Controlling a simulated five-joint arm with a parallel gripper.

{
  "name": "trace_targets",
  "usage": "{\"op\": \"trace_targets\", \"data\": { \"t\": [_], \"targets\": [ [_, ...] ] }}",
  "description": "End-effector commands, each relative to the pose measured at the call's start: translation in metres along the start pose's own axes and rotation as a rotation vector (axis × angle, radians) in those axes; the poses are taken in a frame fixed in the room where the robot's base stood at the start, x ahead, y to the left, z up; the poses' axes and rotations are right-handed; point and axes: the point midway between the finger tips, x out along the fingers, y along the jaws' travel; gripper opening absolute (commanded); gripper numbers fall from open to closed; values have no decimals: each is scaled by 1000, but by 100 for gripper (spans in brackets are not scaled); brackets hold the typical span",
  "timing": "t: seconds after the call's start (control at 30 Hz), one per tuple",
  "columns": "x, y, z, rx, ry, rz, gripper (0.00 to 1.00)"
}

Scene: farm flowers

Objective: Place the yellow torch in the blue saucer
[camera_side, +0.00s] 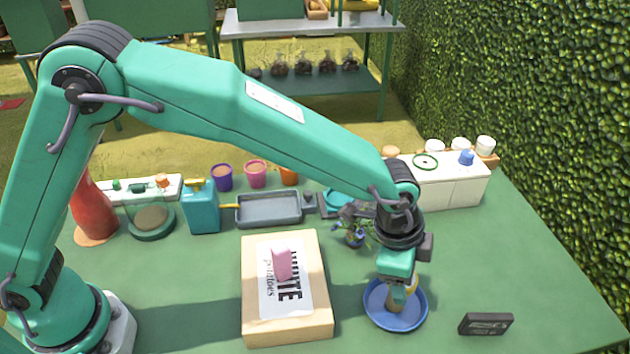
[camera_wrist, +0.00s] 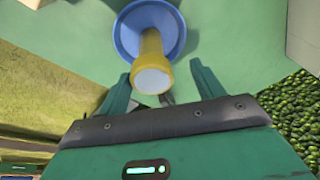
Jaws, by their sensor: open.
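The yellow torch (camera_wrist: 151,46) stands on end in the blue saucer (camera_wrist: 178,22), its pale round end facing the wrist camera. In the side view the blue saucer (camera_side: 381,314) lies on the green table, and part of the torch (camera_side: 413,284) shows behind my gripper (camera_side: 398,290). My gripper points down over the saucer. In the wrist view my gripper (camera_wrist: 161,72) has its two fingers spread, one on each side of the torch, with gaps between them and it. The torch's lower end is mostly hidden in the side view.
A black flat case (camera_side: 486,323) lies to the right. A small plant (camera_side: 355,235) and a grey tray (camera_side: 268,208) stand behind.

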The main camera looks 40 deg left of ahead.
Motion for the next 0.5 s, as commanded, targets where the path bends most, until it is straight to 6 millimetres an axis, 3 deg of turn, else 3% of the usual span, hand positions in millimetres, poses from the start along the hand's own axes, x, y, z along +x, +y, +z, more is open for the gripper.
{"op": "trace_targets", "data": {
  "t": [0.3,0.5],
  "targets": [
    [-54,0,-1,0,3,-2,67],
    [-77,0,0,0,2,-1,67]
  ]
}}
